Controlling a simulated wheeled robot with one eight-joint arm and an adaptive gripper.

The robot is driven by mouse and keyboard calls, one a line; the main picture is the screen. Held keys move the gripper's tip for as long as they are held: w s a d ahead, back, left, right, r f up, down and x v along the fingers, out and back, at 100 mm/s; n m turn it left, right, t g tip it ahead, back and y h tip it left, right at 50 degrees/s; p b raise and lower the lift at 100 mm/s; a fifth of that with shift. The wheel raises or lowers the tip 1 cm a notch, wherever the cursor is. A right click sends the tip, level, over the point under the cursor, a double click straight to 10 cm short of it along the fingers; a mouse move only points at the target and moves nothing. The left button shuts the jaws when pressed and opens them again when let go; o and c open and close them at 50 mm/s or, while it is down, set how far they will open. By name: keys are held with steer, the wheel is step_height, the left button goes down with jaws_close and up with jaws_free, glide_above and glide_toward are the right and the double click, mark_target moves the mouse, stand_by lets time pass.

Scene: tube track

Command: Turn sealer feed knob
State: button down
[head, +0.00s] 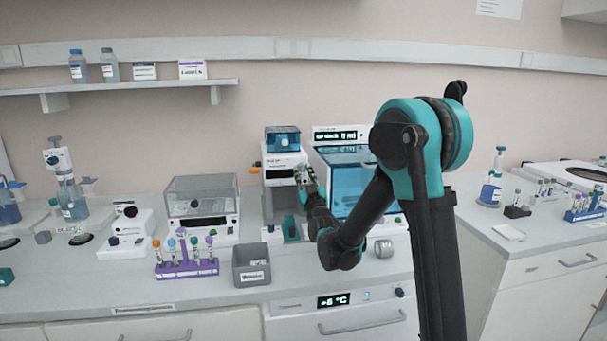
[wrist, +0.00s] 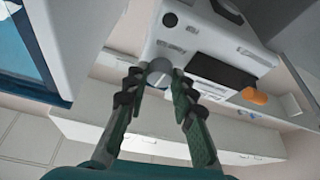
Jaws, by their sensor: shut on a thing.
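The sealer is a white box (head: 279,175) with a blue clear-sided top (head: 283,140), at the back of the bench in the head view. Its white body (wrist: 203,32) fills the upper right of the wrist view, tilted. A round grey feed knob (wrist: 159,75) sits between my fingertips at the sealer's corner. My gripper (wrist: 160,82) is shut on this knob, one dark green-padded finger on each side. In the head view my gripper (head: 303,178) is at the sealer's right front and hides the knob.
A blue-windowed machine (head: 349,172) with a lit display stands close on the right. A grey bin (head: 251,266) and a purple tube rack (head: 187,269) stand in front to the left. An orange part (wrist: 255,96) sticks out beside the sealer's dark slot (wrist: 222,70).

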steer(key=m+h, duration=0.1)
steer(key=m, duration=0.2)
steer(key=m+t+h, duration=0.1)
steer(key=m+h, duration=0.1)
steer(key=m, duration=0.1)
steer(key=shift+a, duration=0.2)
steer(key=m+h, duration=0.1)
steer(key=m, duration=0.2)
steer(key=m+h, duration=0.2)
steer(key=m, duration=0.1)
steer(key=shift+s+a+m, duration=0.1)
steer(key=shift+m, duration=0.2)
steer(key=m+h, duration=0.1)
steer(key=m, duration=0.1)
steer(key=m+g+h, duration=0.1)
steer(key=m, duration=0.2)
steer(key=shift+a+r+m+g+h, duration=0.1)
steer(key=shift+r+m+g+h, duration=0.05)
steer(key=shift+m+g+h, duration=0.15)
steer(key=shift+r+m+g+h, duration=0.1)
steer(key=shift+m+g+h, duration=0.5)
steer(key=shift+m, duration=1.5)
steer(key=c, duration=1.3)
jaws_free()
steer(key=shift+o, duration=0.2)
